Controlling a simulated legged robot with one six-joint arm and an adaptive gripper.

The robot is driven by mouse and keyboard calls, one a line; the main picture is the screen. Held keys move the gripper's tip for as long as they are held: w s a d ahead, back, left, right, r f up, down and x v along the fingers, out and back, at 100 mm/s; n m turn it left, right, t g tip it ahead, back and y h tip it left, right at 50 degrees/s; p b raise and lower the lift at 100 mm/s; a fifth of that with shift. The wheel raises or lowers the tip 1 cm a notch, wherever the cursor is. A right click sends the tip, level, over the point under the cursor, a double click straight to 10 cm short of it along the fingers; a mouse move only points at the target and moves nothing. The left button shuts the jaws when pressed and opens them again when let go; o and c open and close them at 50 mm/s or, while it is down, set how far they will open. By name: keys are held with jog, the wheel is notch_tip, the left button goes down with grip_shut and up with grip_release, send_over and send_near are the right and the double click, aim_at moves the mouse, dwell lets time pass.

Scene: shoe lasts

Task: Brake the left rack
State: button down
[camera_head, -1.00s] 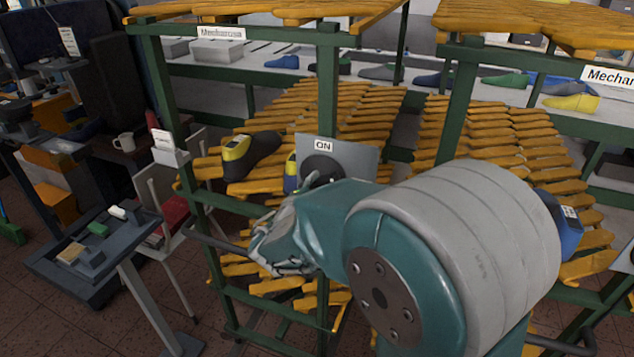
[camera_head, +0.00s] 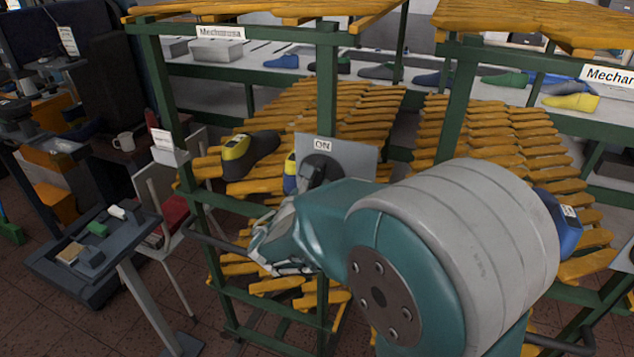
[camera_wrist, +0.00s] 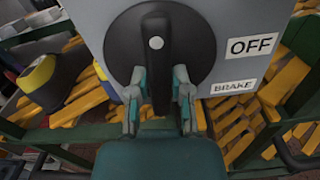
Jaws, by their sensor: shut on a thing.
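The left rack (camera_head: 328,90) is a green frame with yellow wooden shelves and a "Mechanusa"-like sign. A grey brake panel (camera_head: 360,158) on it carries a round dark knob (camera_head: 320,168) with an "ON" label above. In the wrist view the knob (camera_wrist: 192,48) has a raised dark bar handle (camera_wrist: 157,70) with a white dot near its top. The handle stands about upright in this view. "OFF" and "BRAKE" labels are to its right. My gripper (camera_wrist: 158,88) is shut on the handle, one finger on each side. In the head view my arm hides most of the gripper.
A dark shoe last with a yellow top (camera_head: 250,155) sits on the left rack's shelf. A second rack (camera_head: 458,100) stands to the right with a blue last (camera_head: 568,222). A small grey stand (camera_head: 95,255) and a pale chair (camera_head: 165,195) are at left.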

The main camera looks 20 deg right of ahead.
jog(key=shift+n, duration=0.7)
jog(key=c, duration=0.5)
grip_release()
jog(key=shift+w, duration=0.1)
jog(key=shift+c, duration=0.2)
jog(key=shift+a, duration=0.1)
jog(key=v, duration=1.2)
